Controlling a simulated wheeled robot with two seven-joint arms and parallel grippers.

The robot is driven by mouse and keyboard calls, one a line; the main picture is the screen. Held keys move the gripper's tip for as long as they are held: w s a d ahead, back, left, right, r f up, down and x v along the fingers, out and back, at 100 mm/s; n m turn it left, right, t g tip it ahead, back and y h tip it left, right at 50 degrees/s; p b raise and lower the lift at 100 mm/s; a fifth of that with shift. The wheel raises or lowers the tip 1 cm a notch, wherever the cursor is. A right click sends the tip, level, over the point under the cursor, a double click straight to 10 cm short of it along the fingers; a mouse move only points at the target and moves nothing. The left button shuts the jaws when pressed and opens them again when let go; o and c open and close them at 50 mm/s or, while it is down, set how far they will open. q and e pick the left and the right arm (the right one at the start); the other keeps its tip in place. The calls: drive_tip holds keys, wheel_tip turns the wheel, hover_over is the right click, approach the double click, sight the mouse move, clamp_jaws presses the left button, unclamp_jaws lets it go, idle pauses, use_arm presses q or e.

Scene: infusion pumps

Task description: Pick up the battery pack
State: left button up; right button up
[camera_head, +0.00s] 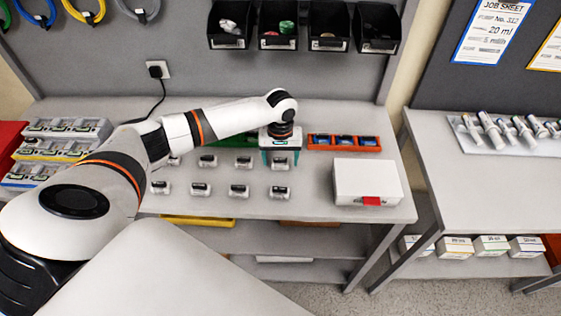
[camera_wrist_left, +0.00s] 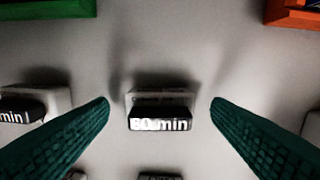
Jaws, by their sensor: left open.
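A battery pack (camera_wrist_left: 160,120), white with a black front and a label ending in "min", sits on the table midway between my left gripper's fingers in the left wrist view. My left gripper (camera_head: 281,163) is open over the back row of packs, its green fingers apart on both sides of that pack, not visibly touching it. Similar packs stand nearby: one to the left (camera_wrist_left: 32,106), one in front (camera_head: 280,191), and several more in two rows, such as this one (camera_head: 239,190). My right gripper is not in view.
An orange tray (camera_head: 313,148) with blue items lies right of the gripper, and a green tray (camera_wrist_left: 45,9) lies behind left. A white box (camera_head: 366,179) with a red tab stands front right. Pump-like units (camera_head: 65,128) stand at the left. Black bins (camera_head: 228,42) hang above.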

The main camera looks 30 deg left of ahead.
use_arm(q)
drive_tip(key=shift+r, duration=0.1)
drive_tip(key=c, duration=1.1)
drive_tip(key=shift+r, duration=0.1)
